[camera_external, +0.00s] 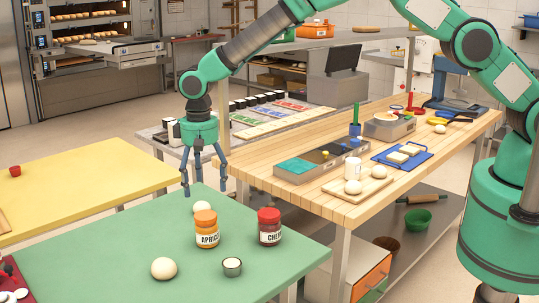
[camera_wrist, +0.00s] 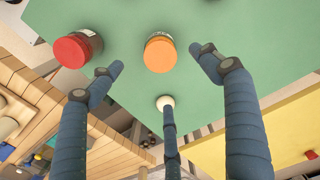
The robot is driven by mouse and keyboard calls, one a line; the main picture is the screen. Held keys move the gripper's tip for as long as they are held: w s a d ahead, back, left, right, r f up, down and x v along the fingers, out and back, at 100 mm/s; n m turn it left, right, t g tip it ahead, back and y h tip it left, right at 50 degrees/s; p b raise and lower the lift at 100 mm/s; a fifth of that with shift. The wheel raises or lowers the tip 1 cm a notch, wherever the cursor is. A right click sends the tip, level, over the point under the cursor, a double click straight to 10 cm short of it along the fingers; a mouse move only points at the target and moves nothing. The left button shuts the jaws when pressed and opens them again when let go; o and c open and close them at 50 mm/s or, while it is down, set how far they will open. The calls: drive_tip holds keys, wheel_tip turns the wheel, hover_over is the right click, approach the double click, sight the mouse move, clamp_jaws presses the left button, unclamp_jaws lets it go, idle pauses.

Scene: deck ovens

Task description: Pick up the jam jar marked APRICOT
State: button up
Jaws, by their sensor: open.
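The APRICOT jar (camera_external: 207,229) has an orange lid and a white label, and stands upright on the green table (camera_external: 110,240). In the wrist view its orange lid (camera_wrist: 160,53) shows from above, between and beyond my two outer fingertips. A jar with a red lid, its label starting "CHE" (camera_external: 270,227), stands to its right; it appears at left in the wrist view (camera_wrist: 78,49). My gripper (camera_external: 204,188), also in the wrist view (camera_wrist: 157,68), has three dark blue fingers spread open and empty. It points down behind the APRICOT jar, above the table's far edge, apart from the jar.
A pale ball (camera_external: 163,268) and a small metal cup (camera_external: 232,267) are in front of the jars. Another pale ball (camera_wrist: 165,102) lies close behind the APRICOT jar. A wooden bench (camera_external: 290,186) with trays stands right; a yellow table (camera_external: 90,183) stands left.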

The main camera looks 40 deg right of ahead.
sight(205, 215)
drive_tip(key=shift+a+f, duration=0.1)
drive_tip(key=shift+f, duration=0.1)
drive_tip(key=shift+f, duration=4.25)
drive_tip(key=shift+f+p, duration=0.3)
drive_tip(key=shift+f, duration=2.3)
drive_tip(key=shift+c, duration=0.3)
drive_tip(key=c, duration=1.6)
drive_tip(key=shift+w+r, duration=0.1)
drive_tip(key=shift+r, duration=0.05)
drive_tip(key=shift+c, duration=0.2)
drive_tip(key=shift+r, duration=4.9)
